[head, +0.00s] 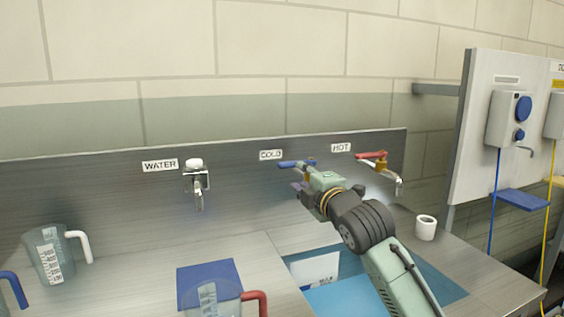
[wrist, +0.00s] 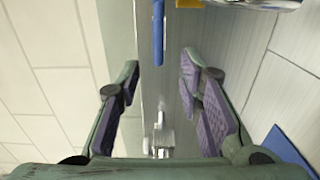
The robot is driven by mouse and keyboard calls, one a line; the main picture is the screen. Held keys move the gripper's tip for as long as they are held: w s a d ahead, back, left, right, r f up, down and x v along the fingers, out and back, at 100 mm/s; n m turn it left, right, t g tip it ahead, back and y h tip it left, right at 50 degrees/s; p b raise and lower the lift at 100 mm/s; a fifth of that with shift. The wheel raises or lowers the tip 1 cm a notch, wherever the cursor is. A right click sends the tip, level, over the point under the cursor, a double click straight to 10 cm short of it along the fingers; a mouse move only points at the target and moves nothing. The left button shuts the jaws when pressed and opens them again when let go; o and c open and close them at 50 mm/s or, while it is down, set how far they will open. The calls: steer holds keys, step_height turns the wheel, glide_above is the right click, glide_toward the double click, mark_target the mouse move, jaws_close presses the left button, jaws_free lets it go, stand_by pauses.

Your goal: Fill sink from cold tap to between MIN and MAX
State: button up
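The cold tap (head: 296,163) has a blue lever and sits on the back panel under the COLD label (head: 270,155). My gripper (head: 300,188) is at this tap in the head view and hides its spout. In the wrist view, the blue lever (wrist: 158,32) lies between and just beyond the fingertips of my open gripper (wrist: 160,68). No contact with the lever is visible. The sink (head: 440,279) is below, partly hidden by my arm. Its inside looks blue, with a white marked plate (head: 318,270) on its wall. I cannot read the level marks.
The hot tap (head: 374,158) with a red lever is right of the cold one. A WATER tap (head: 197,184) is to the left. Jugs with a white handle (head: 50,257) and a red handle (head: 210,300) stand on the counter. A white cup (head: 426,228) stands at the right.

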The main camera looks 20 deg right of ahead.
mark_target(288, 166)
steer(key=w+p, duration=0.1)
steer(key=w, duration=0.2)
steer(key=w+p, duration=0.1)
steer(key=w, duration=0.2)
steer(key=w+p, duration=0.2)
steer(key=w, duration=0.1)
steer(key=shift+a+r, duration=0.2)
steer(key=shift+a, duration=0.05)
steer(key=shift+w+f, duration=0.1)
steer(key=shift+w, duration=0.35)
steer(key=shift+c, duration=0.2)
jaws_close()
